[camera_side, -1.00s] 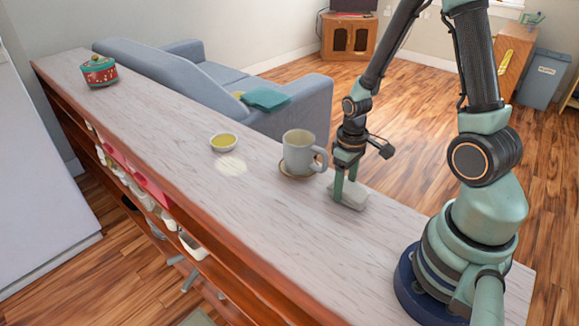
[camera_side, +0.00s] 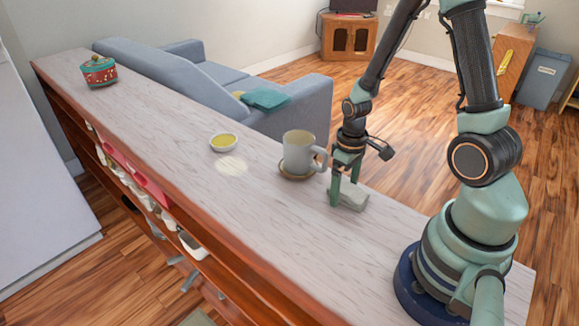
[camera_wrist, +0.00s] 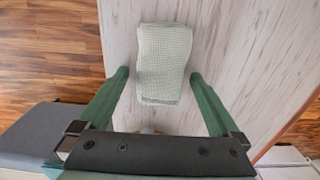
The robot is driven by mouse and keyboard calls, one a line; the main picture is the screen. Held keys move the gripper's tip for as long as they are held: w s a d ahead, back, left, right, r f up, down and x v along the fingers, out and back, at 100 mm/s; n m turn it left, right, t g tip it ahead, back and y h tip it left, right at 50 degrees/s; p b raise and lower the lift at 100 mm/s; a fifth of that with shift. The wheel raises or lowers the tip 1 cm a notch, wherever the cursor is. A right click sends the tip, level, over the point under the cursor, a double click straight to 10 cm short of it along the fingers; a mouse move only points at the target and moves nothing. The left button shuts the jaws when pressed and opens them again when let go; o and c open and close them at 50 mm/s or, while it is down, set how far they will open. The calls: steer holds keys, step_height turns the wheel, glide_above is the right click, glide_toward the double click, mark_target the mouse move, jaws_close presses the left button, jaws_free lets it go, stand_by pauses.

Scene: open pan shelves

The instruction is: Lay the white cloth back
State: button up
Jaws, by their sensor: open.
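The white cloth (camera_wrist: 163,62) is a small folded, textured pad lying on the pale counter (camera_wrist: 225,45). In the side view the cloth (camera_side: 353,198) lies near the counter's back edge, to the right of the mug. My gripper (camera_side: 346,192) is low over the counter at the cloth. In the wrist view my gripper (camera_wrist: 159,74) is open, with one green finger on each side of the cloth and a gap visible at both sides.
A grey mug (camera_side: 299,153) stands on a brown saucer (camera_side: 290,176) just left of my gripper. Farther left are a small bowl (camera_side: 223,142) with yellow contents, a pale round patch (camera_side: 231,166) and a red and teal pot (camera_side: 99,72). The counter's front half is clear.

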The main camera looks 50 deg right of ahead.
steer(key=shift+r, duration=0.1)
steer(key=shift+r, duration=3.95)
step_height(320, 180, up, 12)
steer(key=a+r+t, duration=0.4)
steer(key=a+t, duration=0.1)
steer(key=a, duration=0.4)
steer(key=shift+w+a+r+t, duration=0.15)
steer(key=shift+a+r+t, duration=0.1)
steer(key=shift+r+t, duration=0.05)
